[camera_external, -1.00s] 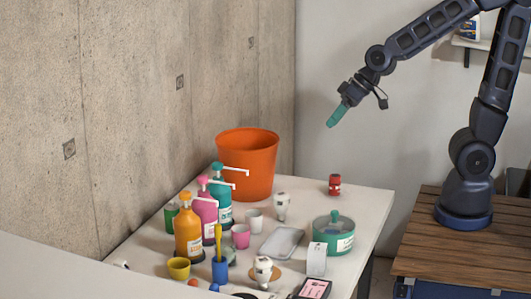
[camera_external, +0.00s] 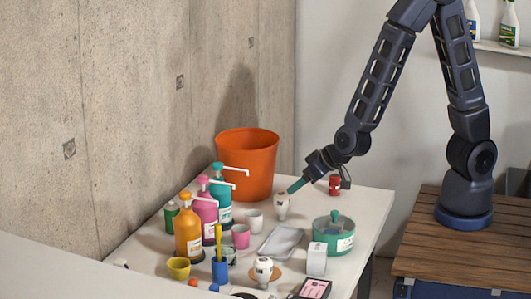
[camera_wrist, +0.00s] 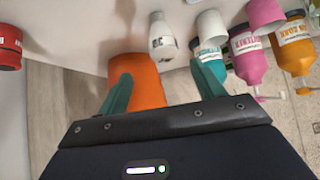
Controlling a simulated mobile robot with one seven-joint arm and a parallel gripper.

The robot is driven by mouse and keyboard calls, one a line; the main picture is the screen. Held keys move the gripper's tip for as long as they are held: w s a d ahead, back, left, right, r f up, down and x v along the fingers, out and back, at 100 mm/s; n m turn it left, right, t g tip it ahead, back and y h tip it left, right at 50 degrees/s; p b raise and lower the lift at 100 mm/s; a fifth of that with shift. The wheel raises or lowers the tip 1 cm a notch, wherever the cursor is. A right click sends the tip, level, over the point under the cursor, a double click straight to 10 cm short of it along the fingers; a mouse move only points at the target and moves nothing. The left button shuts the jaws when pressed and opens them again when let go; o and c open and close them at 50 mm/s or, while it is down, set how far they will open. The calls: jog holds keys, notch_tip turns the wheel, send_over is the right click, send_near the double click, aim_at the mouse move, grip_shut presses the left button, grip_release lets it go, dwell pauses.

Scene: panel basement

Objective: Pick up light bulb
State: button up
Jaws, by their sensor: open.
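A white light bulb (camera_external: 282,207) stands on the table in front of the orange bucket. In the wrist view the light bulb (camera_wrist: 161,42) is just beyond the fingertips, roughly in line with the gap between them.
The orange bucket (camera_external: 249,163) stands behind the bulb. A red can (camera_external: 335,185) is at the right.

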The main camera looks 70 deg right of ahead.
aim_at(277, 203)
jog(key=shift+x, duration=2.8)
jog(key=shift+s+a+f+x, duration=0.1)
jog(key=shift+x, duration=0.55)
jog(key=shift+s+a+f+x, duration=0.1)
jog(key=shift+x, duration=0.6)
jog(key=shift+s+a+f+x, duration=0.1)
jog(key=shift+a+x, duration=0.05)
jog(key=shift+x, duration=0.5)
jog(key=shift+w+f, duration=0.4)
jog(key=shift+w, duration=0.15)
jog(key=c, duration=1.1)
